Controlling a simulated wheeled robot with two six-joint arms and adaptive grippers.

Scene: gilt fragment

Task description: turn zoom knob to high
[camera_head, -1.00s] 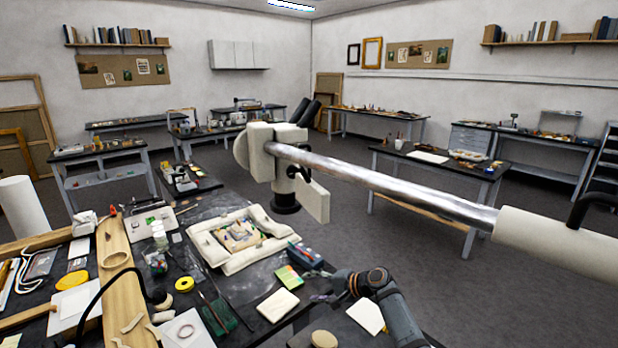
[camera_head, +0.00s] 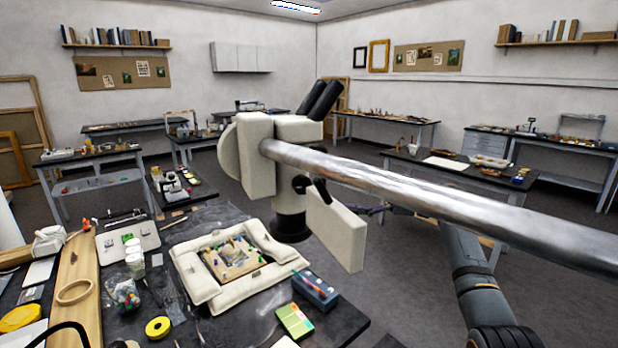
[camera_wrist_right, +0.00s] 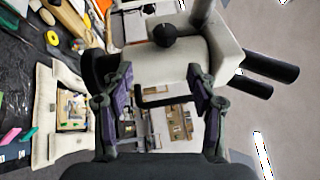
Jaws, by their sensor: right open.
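A cream microscope head (camera_head: 255,150) hangs on a metal boom, with black eyepieces and a black lower ring. A dark round knob (camera_head: 300,184) shows on its side under the boom. In the right wrist view the cream body (camera_wrist_right: 185,62) fills the area ahead, with a round black knob (camera_wrist_right: 168,37) on it. Which knob is the zoom knob, and any marking, I cannot read. My right gripper (camera_head: 378,210) is right of the head, partly hidden by boom and panel. In the wrist view the fingers (camera_wrist_right: 159,80) are apart and empty, with the knob beyond them. My left gripper is out of view.
The metal boom (camera_head: 430,195) crosses in front of my right arm. A cream panel (camera_head: 336,230) hangs beside the head. Below, the bench holds a padded frame (camera_head: 196,282) around a gilt piece, a tool box (camera_head: 316,290) and yellow tape (camera_head: 158,327).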

